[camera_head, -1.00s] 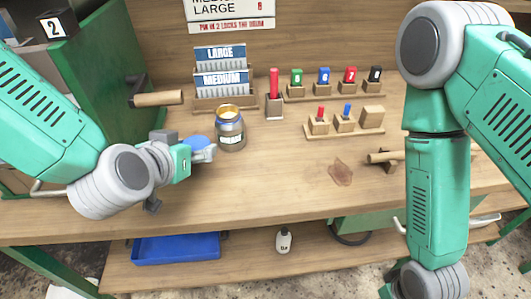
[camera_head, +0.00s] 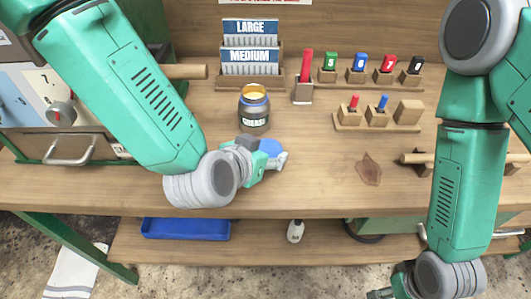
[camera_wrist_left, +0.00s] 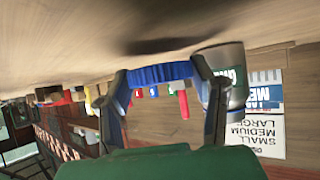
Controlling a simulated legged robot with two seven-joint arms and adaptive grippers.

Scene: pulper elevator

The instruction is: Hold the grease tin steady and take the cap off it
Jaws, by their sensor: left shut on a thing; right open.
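The grease tin (camera_head: 254,118) stands upright and open on the bench, with yellow grease showing at its mouth. It also shows at the right of the left wrist view (camera_wrist_left: 236,75). My left gripper (camera_head: 273,152) is shut on the blue cap (camera_head: 270,147), in front of the tin and apart from it. The cap spans between the two fingers in the left wrist view (camera_wrist_left: 160,73). My right gripper (camera_head: 385,293) is low at the bottom edge of the head view, partly cut off, open and away from the tin.
Wooden blocks with coloured pegs (camera_head: 376,118) stand to the right.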

